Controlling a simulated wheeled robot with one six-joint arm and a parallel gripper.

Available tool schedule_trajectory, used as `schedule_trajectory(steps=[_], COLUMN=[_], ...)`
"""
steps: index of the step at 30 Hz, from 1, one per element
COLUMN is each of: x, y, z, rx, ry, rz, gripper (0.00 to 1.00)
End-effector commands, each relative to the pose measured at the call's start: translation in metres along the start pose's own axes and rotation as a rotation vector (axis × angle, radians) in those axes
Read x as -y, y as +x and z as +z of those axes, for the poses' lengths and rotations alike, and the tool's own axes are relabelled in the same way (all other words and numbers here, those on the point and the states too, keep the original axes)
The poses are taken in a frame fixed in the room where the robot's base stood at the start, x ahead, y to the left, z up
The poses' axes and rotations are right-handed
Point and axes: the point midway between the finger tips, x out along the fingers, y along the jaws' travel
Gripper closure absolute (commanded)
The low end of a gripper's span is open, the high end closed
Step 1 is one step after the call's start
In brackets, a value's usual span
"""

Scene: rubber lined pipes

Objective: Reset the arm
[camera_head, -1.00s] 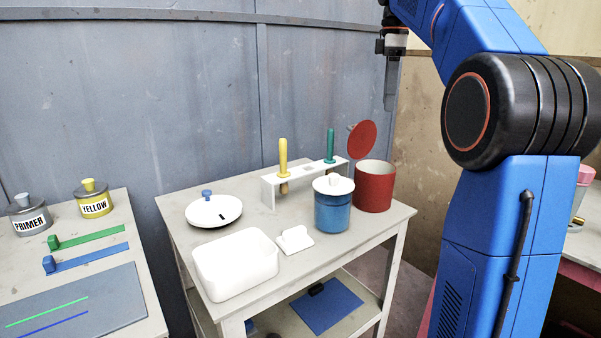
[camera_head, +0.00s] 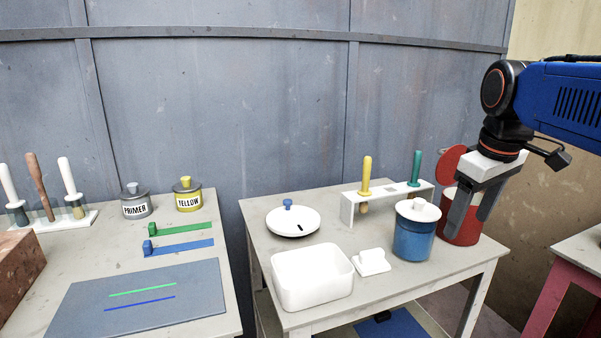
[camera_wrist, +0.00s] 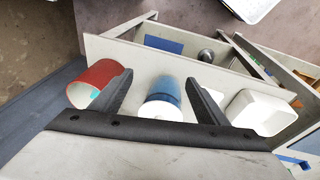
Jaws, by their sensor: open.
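My gripper (camera_head: 474,222) is at the right in the head view, pointing down with its two dark fingers apart and nothing between them. In that view it overlaps the red pot (camera_head: 462,226), whose red round lid (camera_head: 452,157) is tipped up behind it. In the wrist view, my gripper (camera_wrist: 160,92) has the blue pot (camera_wrist: 163,90) showing beyond the gap between its fingers, and the red pot (camera_wrist: 90,84) to the left. The blue pot (camera_head: 412,243) stands upright under a white lid (camera_head: 418,210) in the head view.
The middle table also holds a white rack (camera_head: 390,198) with yellow and green-handled tools, a white lid (camera_head: 293,222), a white basin (camera_head: 312,280) and a small white block (camera_head: 371,261). The left table carries PRIMER (camera_head: 136,205) and YELLOW (camera_head: 187,197) cans. A grey wall stands behind.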

Motion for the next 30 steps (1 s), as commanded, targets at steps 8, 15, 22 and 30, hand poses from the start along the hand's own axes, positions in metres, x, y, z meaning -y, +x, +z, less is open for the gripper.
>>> schedule_trajectory(steps=[8,15,22,30], x=[0.062,0.103,0.119,0.120], y=[0.068,0.128,0.157,0.159], z=[0.067,0.119,0.141,0.142], rx=[-0.081,-0.147,-0.177,-0.178], ry=[0.201,0.359,0.432,0.439], rz=[0.019,0.016,0.010,0.010], gripper=[0.32,0.32,0.32,0.32])
